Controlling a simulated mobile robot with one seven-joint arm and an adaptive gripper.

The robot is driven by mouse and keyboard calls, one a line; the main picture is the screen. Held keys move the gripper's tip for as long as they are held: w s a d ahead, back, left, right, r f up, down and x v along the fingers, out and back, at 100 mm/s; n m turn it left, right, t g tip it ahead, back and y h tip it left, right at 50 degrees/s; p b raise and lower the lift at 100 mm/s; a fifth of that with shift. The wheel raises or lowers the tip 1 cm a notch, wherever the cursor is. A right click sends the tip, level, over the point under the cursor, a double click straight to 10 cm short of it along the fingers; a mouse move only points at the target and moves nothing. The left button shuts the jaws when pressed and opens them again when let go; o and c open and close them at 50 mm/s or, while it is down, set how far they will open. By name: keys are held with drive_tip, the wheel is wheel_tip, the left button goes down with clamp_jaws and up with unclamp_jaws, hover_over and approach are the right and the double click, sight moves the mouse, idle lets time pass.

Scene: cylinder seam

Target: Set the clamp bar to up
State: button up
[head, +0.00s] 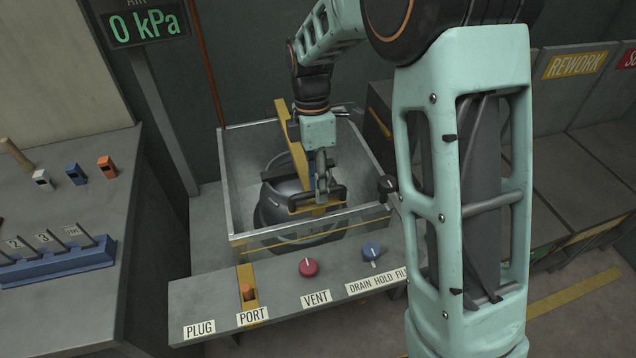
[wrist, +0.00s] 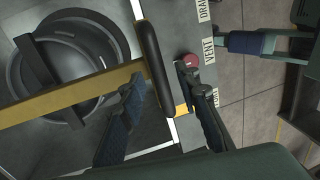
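The yellow clamp bar (head: 298,158) runs from the back of the open tank to its front, over a dark round cylinder (head: 273,208). A black crosswise handle (head: 300,201) is at its front end. In the wrist view the bar (wrist: 70,95) crosses above the cylinder (wrist: 98,50) and meets the handle (wrist: 152,55). My gripper (head: 322,190) is at the handle, pointing down. In the wrist view my gripper's (wrist: 163,75) fingers are spread apart, one on each side of the handle, with a gap on the right side. The bar's exact tilt is hard to tell.
The tank's rim (head: 235,238) surrounds the cylinder. In front is a panel with a red vent knob (head: 308,267), a blue knob (head: 372,252) and an orange port plug (head: 248,293). A gauge (head: 146,24) reads 0 kPa. A left bench holds a blue rack (head: 60,262).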

clamp_jaws()
drive_tip(key=shift+r, duration=0.1)
